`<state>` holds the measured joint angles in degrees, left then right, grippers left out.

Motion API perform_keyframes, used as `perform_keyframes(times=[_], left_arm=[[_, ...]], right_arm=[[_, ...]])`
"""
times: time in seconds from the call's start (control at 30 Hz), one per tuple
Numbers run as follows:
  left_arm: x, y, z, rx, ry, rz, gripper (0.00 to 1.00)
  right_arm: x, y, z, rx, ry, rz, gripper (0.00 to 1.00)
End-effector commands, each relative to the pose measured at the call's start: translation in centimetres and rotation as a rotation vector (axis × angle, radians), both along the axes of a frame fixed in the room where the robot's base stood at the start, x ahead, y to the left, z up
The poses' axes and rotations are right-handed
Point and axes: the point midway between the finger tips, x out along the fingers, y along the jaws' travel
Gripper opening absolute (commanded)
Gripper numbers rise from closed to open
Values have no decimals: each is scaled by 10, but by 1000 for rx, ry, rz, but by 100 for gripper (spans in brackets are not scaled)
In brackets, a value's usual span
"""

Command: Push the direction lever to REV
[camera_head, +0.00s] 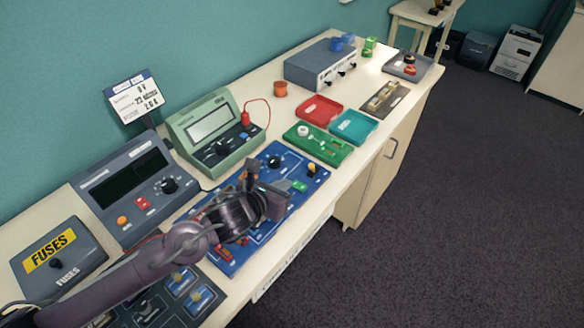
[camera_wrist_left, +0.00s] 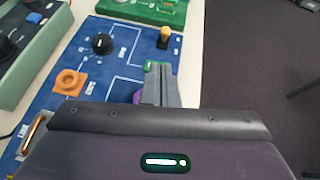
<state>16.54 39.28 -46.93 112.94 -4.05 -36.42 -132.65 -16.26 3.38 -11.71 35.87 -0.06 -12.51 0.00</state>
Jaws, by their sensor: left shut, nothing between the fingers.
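The blue control panel (camera_head: 228,262) lies on the bench and also fills the left half of the wrist view (camera_wrist_left: 125,60). On its far end stand a black knob (camera_head: 274,161) and a yellow-topped lever (camera_head: 311,169). In the wrist view, the black knob (camera_wrist_left: 102,44) and yellow-topped lever (camera_wrist_left: 164,36) are beyond my fingers. My left gripper (camera_head: 279,201) is shut and empty, over the panel's right part beside a small green label (camera_head: 300,186). Its fingers (camera_wrist_left: 158,85) partly hide a purple piece (camera_wrist_left: 137,97). I cannot read which control is the direction lever. My right gripper is not in view.
An orange fitting (camera_wrist_left: 70,83) stands on the panel, left of my fingers. A green meter (camera_head: 216,133), a green board (camera_head: 318,146), a red tray (camera_head: 320,110) and a teal tray (camera_head: 353,126) stand nearby. The bench edge and open floor are on the right.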

Motion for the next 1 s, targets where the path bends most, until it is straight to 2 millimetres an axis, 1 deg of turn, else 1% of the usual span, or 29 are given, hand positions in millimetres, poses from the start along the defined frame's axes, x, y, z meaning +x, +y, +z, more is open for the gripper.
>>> perform_keyframes(times=[0.07,0.2,0.3,0.47,0.6,0.7,0.9,1.0], left_arm=[[0,0,0,-1,1,0,0],[0,0,0,-2,2,1,0],[2,-1,-1,-3,3,2,0],[15,-9,-7,-5,4,3,0],[33,-20,-17,-6,4,4,0],[47,-27,-25,-6,4,4,0],[68,-38,-38,-4,3,4,0],[74,-41,-41,-4,2,4,0]], right_arm=[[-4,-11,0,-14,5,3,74],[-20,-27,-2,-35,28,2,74],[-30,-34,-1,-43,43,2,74],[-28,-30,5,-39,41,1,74],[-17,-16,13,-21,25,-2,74],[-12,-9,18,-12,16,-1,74],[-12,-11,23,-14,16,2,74],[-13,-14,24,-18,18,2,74]])
